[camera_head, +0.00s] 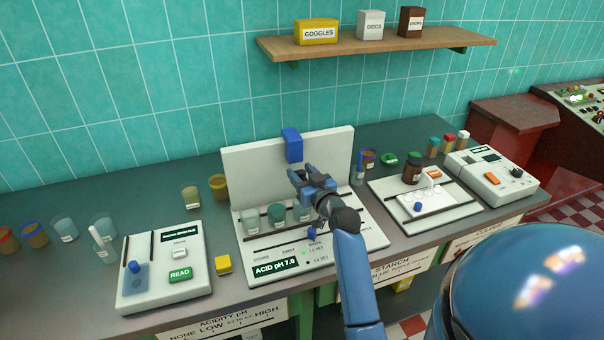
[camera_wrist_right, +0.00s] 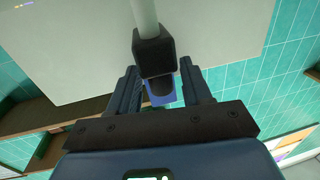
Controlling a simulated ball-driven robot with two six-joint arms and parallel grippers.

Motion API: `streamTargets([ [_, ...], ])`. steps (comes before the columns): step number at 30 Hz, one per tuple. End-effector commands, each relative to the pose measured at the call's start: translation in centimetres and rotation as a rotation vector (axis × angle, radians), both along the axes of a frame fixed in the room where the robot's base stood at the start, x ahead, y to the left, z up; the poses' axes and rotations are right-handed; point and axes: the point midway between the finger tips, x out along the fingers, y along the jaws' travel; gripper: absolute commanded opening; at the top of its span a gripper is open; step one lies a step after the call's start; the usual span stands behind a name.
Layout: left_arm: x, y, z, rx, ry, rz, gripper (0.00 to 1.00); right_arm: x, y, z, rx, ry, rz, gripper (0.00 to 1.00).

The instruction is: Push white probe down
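The probe's pale rod (camera_wrist_right: 145,16) shows in the right wrist view, with a black block (camera_wrist_right: 154,54) at its near end. A blue block (camera_wrist_right: 162,92) shows behind it. In the head view the blue block (camera_head: 292,145) sits on a white back panel (camera_head: 240,165), and my gripper hides most of the probe. My right gripper (camera_head: 304,176) is in front of the panel, below the blue block. In the wrist view the right gripper's (camera_wrist_right: 159,66) fingers are apart, either side of the black block. I cannot tell whether they touch it. My left gripper is not in view.
Several cups (camera_head: 276,214) stand on the pH station's white base (camera_head: 342,248) below the gripper. A READ device (camera_head: 192,290) is at left, and a tray (camera_head: 455,211) with a brown jar (camera_head: 411,168) at right. A shelf (camera_head: 380,43) hangs above.

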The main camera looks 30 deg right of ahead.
Motion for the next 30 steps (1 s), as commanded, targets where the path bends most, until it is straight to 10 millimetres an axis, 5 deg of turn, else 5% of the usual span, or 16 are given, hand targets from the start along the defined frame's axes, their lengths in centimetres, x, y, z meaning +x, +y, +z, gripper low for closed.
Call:
streamTargets([
  [11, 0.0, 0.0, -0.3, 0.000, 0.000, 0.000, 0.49, -1.2, 0.0, 0.0, 0.000, -0.004, -0.002, 0.49],
  [30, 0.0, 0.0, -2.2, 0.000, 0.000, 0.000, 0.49, -10.3, 0.7, 0.0, 0.001, -0.001, -0.001, 0.49],
])
